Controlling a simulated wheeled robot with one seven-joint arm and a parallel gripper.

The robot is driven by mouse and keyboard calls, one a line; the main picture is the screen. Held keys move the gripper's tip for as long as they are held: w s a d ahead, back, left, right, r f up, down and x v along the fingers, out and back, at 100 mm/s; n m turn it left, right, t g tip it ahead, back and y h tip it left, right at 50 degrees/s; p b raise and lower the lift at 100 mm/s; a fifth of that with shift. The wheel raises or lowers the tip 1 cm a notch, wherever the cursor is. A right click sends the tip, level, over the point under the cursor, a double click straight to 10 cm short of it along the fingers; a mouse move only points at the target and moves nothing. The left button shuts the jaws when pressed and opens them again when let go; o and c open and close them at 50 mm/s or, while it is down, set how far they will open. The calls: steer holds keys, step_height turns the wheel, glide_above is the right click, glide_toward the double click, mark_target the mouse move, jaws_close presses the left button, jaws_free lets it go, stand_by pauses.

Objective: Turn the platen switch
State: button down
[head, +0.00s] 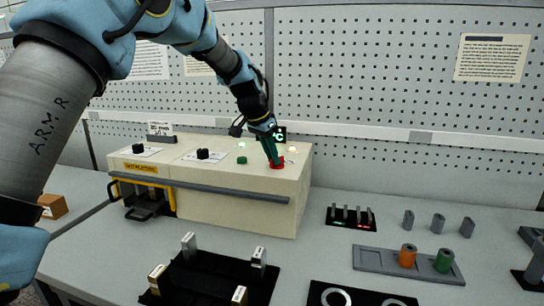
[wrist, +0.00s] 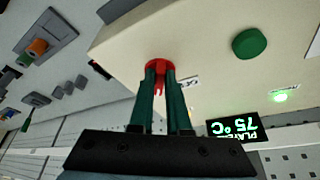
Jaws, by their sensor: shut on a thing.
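The red switch (head: 277,164) sits on the top of the cream machine (head: 240,205), near its right end. It also shows in the wrist view (wrist: 157,64). My gripper (head: 272,156) reaches down to it from above, and its green fingers (wrist: 158,78) are shut on the red switch. The fingers hide part of it, so its turned position is hard to read. A dark display (wrist: 234,128) beside it reads 75 °C in green, upside down in the wrist view. A green light (wrist: 280,97) glows near the display.
A green button (head: 241,160) and two black knobs (head: 204,154) are on the machine top. A yellow-framed opening (head: 143,193) is at its front left. A grey tray (head: 375,262) holds an orange and a green spool. Black fixtures stand in front. A pegboard wall is behind.

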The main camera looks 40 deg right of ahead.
steer(key=n+t, duration=0.1)
steer(key=n, duration=0.2)
steer(key=s+n+t, duration=0.1)
steer(key=n, duration=0.2)
steer(key=shift+d+r, duration=0.1)
steer(key=shift+d, duration=0.1)
steer(key=n, duration=0.1)
steer(key=n+t+y, duration=0.1)
steer(key=n, duration=0.3)
steer(key=shift+s+d+t+y, duration=0.3)
steer(key=shift+t+y, duration=0.1)
steer(key=shift+d+n+y+p, duration=0.1)
steer(key=shift+n+y+p, duration=0.3)
steer(key=shift+n, duration=0.8)
steer(key=c, duration=0.9)
jaws_free()
steer(key=b+v, duration=0.1)
steer(key=v, duration=0.2)
steer(key=b+v, duration=0.1)
steer(key=v, duration=0.3)
steer(key=b+v, duration=0.1)
steer(key=v, duration=0.2)
steer(key=shift+s+r, duration=0.3)
steer(key=shift+s, duration=0.1)
